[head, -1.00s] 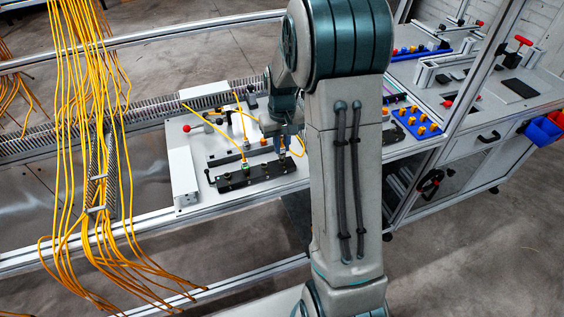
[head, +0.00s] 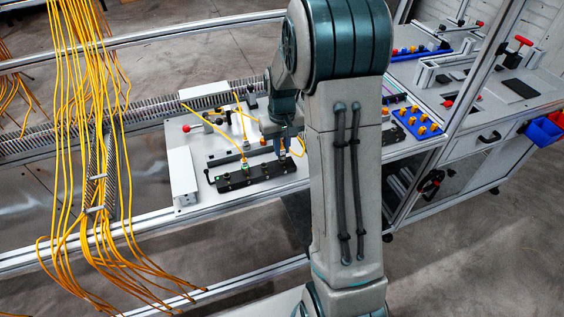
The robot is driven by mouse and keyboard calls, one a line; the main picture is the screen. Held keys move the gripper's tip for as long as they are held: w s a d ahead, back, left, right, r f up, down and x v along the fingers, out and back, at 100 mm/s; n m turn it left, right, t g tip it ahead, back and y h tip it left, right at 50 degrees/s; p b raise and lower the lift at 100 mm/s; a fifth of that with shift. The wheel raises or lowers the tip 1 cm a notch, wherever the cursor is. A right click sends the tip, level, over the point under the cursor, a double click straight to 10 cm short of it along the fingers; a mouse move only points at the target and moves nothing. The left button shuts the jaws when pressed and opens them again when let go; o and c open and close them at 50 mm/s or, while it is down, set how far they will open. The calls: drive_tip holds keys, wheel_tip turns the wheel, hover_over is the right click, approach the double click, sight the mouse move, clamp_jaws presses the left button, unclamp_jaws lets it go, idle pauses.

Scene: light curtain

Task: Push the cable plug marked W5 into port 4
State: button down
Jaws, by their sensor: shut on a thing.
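My gripper (head: 281,146) shows small in the head view, pointing down over the right end of the black port block (head: 232,182). It is shut on a cable plug (head: 282,155), with a yellow cable curving off to its right. The plug is at or just above the block's top; I cannot tell how deep it sits. Another plug (head: 245,165) with a yellow cable stands upright at the middle of the block, with a green spot below it. The W5 marking and the port numbers are too small to read.
The block lies on a white board (head: 185,142) with a red knob (head: 186,128) and a white box (head: 183,174) at left. Yellow cables (head: 85,130) hang at the far left. A blue tray (head: 417,124) with yellow parts is at right, beyond my arm.

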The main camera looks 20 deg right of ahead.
drive_tip(key=shift+s+f+b, duration=0.1)
drive_tip(key=shift+f+b, duration=0.3)
drive_tip(key=shift+f, duration=0.2)
idle(1.1)
drive_tip(key=c, duration=0.9)
unclamp_jaws()
drive_tip(key=shift+r, duration=0.1)
drive_tip(key=shift+r+p, duration=2.55)
drive_tip(key=shift+r, duration=1.2)
